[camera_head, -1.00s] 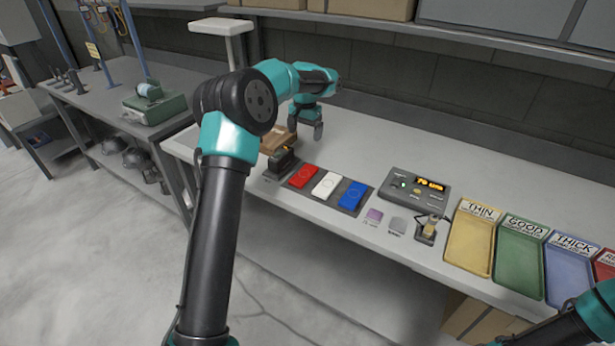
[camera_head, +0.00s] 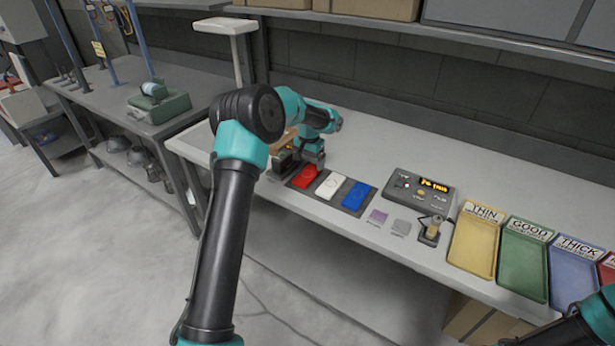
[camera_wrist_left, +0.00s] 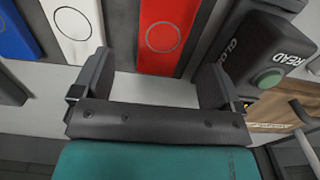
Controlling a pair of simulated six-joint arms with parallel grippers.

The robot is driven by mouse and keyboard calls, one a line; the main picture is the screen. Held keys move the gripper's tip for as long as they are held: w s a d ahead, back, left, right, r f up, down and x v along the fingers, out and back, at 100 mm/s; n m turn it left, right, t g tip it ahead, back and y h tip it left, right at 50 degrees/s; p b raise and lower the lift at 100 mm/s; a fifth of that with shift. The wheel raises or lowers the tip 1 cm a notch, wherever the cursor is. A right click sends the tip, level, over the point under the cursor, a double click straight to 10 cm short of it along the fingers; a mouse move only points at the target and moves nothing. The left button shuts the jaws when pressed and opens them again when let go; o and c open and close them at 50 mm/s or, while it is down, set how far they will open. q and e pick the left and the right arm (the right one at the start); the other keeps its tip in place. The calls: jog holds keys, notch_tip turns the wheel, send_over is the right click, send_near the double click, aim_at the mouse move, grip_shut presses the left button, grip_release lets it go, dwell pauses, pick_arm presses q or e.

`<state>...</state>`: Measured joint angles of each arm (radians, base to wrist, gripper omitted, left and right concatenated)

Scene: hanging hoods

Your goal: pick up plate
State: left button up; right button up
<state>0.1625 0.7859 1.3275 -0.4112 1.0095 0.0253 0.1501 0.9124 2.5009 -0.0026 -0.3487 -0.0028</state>
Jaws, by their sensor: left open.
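A red plate (camera_head: 302,177), a white plate (camera_head: 329,186) and a blue plate (camera_head: 356,195) lie side by side on a dark holder on the bench. My left gripper (camera_head: 315,158) is low over the bench, close behind the red plate. In the left wrist view my gripper (camera_wrist_left: 155,82) is open, with nothing between its fingers. The near end of the red plate (camera_wrist_left: 165,38) shows just beyond the gap, between the fingertips. The white plate (camera_wrist_left: 75,30) is by the left finger and the blue plate (camera_wrist_left: 15,35) is farther left. My right gripper is out of view.
A dark device with a green button (camera_wrist_left: 267,78) stands close beside the right finger in the wrist view. A lit display box (camera_head: 420,187) and a yellow tray (camera_head: 474,250), green tray (camera_head: 522,265) and blue tray (camera_head: 573,275) are farther right.

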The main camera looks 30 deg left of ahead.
aim_at(308, 174)
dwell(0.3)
pick_arm(q)
jog(key=shift+s+a+f, duration=0.1)
jog(key=shift+s+f, duration=0.05)
jog(key=shift+f, duration=1.2)
jog(key=shift+s+a+f, duration=0.1)
jog(key=shift+f, duration=1.2)
jog(key=c, duration=1.1)
jog(key=shift+r, duration=0.15)
jog(key=shift+d+r, duration=0.1)
jog(key=shift+r, duration=1.65)
jog(key=s+d, duration=0.2)
jog(key=s, duration=0.2)
jog(key=s+d+r, duration=0.1)
jog(key=s+d, duration=0.2)
jog(key=s, duration=0.2)
jog(key=s+d, duration=0.3)
jog(key=s, duration=0.1)
jog(key=shift+s+d+r, duration=0.15)
jog(key=shift+s, duration=0.15)
